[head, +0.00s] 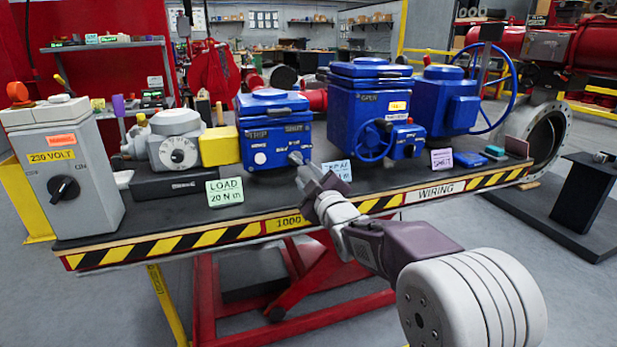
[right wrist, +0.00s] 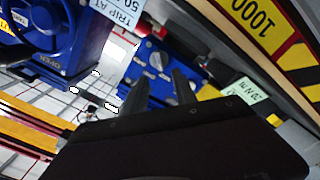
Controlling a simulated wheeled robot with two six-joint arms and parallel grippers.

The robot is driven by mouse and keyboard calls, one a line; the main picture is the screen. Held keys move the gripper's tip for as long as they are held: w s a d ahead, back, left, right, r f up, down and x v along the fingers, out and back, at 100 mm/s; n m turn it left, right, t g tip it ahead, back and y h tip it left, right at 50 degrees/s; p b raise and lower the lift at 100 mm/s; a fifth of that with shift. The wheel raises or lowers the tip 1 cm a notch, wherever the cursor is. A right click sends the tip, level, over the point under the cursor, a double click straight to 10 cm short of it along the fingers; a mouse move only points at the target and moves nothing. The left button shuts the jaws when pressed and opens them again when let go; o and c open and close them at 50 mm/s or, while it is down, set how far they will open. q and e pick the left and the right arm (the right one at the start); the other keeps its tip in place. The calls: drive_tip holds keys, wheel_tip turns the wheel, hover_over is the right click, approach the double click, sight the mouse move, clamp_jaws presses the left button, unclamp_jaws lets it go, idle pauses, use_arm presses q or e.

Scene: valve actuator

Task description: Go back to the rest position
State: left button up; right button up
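My right gripper (head: 312,167) reaches in from the lower right over the front edge of the bench. Its two fingers stand apart with nothing seen between them; they also show in the right wrist view (right wrist: 162,78). The fingertips are in front of the smaller blue actuator box (head: 272,140), close to the lever on its lower right; I cannot tell whether they touch. That box's switch face (right wrist: 155,75) shows beyond the fingers in the right wrist view. My left gripper is not in view.
The bench (head: 150,210) has a striped front edge. A grey 230 VOLT switch box (head: 68,175) stands at its left. A larger blue actuator with a handwheel (head: 370,115) stands right of the gripper. Small cards (head: 225,191) stand along the front.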

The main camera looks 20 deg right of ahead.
drive_tip(key=s+f+g, duration=0.1)
drive_tip(key=f, duration=0.2)
drive_tip(key=s+a+f+g, duration=0.1)
drive_tip(key=f, duration=0.1)
drive_tip(key=s+a+f+m+g, duration=0.1)
drive_tip(key=f, duration=0.2)
drive_tip(key=shift+s+a+f, duration=0.2)
drive_tip(key=shift+s+f, duration=0.15)
drive_tip(key=s+f+m+g, duration=0.3)
drive_tip(key=s+f+g, duration=0.35)
drive_tip(key=f, duration=0.65)
drive_tip(key=s+f+m+g, duration=0.3)
drive_tip(key=s+f+g, duration=0.15)
drive_tip(key=s, duration=0.65)
drive_tip(key=s+f+m+g, duration=0.3)
drive_tip(key=s+f, duration=0.3)
drive_tip(key=s, duration=0.5)
wheel_tip(320, 180, up, 31)
drive_tip(key=w+p, duration=0.1)
drive_tip(key=p, duration=3)
drive_tip(key=shift+r, duration=0.2)
drive_tip(key=shift+d, duration=0.1)
